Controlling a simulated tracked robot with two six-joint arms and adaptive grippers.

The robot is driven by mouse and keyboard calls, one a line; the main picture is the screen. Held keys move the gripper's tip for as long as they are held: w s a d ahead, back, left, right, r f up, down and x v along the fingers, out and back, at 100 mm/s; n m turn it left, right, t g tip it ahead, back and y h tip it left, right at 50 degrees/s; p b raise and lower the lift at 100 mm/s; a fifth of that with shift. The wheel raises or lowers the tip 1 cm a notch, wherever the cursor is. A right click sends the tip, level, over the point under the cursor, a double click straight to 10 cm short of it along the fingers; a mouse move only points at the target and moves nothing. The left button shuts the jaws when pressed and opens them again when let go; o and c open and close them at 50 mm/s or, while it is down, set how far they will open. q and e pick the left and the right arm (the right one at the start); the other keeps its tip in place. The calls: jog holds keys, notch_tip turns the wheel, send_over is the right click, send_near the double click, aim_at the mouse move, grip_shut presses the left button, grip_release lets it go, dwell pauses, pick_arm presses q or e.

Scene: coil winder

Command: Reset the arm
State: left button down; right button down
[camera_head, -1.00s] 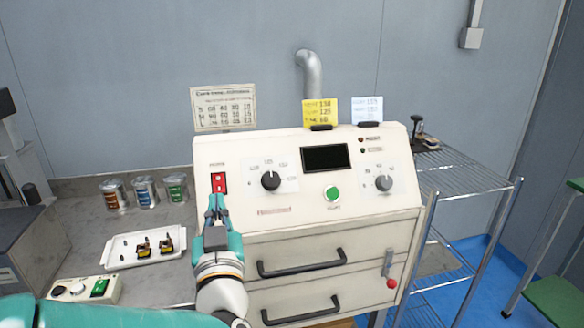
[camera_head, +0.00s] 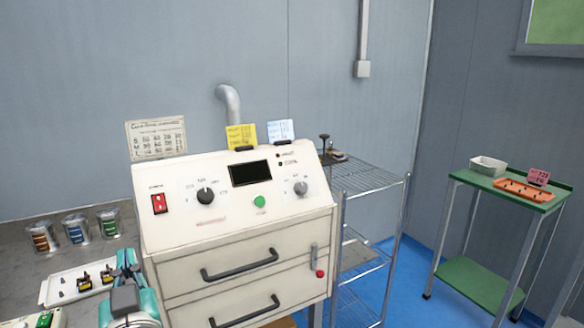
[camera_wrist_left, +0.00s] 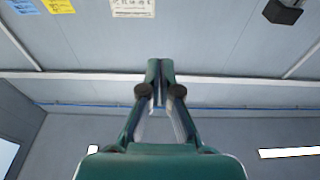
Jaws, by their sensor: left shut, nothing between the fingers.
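My left gripper (camera_head: 127,262) is at the lower left of the head view, in front of the machine's left side. In the left wrist view its fingers (camera_wrist_left: 160,75) meet at the tips with nothing between them. The cream control machine (camera_head: 240,228) has a red switch (camera_head: 159,203), a black knob (camera_head: 205,196), a dark display (camera_head: 250,173), a green button (camera_head: 260,202) and a grey knob (camera_head: 301,188). The gripper is below the red switch and looks apart from it. My right gripper is not in view.
A white tray (camera_head: 55,290) with small parts and several wire cans (camera_head: 76,229) are on the grey bench at left. A wire rack (camera_head: 365,178) stands right of the machine. A green table (camera_head: 480,184) holds a white bin (camera_head: 488,165) and an orange tray (camera_head: 525,191).

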pick_arm(q)
jog(key=w+a+f+m+g+h+p, duration=0.1)
jog(key=w+a+f+m+g+p, duration=0.15)
jog(key=f, duration=0.45)
jog(key=w+a+f+m+g+h+p, duration=0.1)
jog(key=f+p, duration=0.2)
jog(key=f, duration=0.3)
jog(key=s+d+f+m+g+h+p, duration=0.1)
jog(key=s+d+f+g+h+p, duration=0.15)
jog(key=f, duration=0.75)
jog(key=s+d+f+m+g+h+p, duration=0.1)
jog(key=s+d+f+g+h, duration=0.15)
jog(key=f, duration=0.85)
jog(key=s+d+f+g+h, duration=0.3)
jog(key=s+d+f+g, duration=0.1)
jog(key=s, duration=0.5)
jog(key=s+d+f+n+g+h, duration=0.1)
jog(key=s+d+f+g+h, duration=0.2)
jog(key=s+d+f, duration=0.3)
jog(key=s+d+g, duration=0.1)
jog(key=s+d, duration=0.1)
jog(key=s, duration=0.1)
jog(key=shift+h+p, duration=0.4)
jog(key=shift+n+g, duration=0.25)
